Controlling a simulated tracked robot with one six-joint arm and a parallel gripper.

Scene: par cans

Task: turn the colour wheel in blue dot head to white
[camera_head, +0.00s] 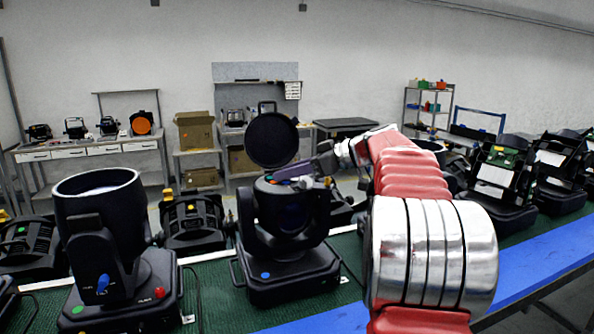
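The blue dot head (290,270) is a black moving-head lamp on the green bench mat, with a blue dot on the front of its base. Its round black lid (272,140) stands up, open, above the head. Small coloured patches, likely the colour wheel (272,181), show at the top of the opened head; which colour is set cannot be made out. My gripper (308,175) reaches in from the right, at the head's upper right edge beside these patches. Its fingers are small and dark against the head. I cannot tell whether they touch the wheel or are open or shut.
Another unit with a yellow part (190,220) sits behind. Several opened heads (500,180) line the right. A blue strip (535,265) runs along the bench front.

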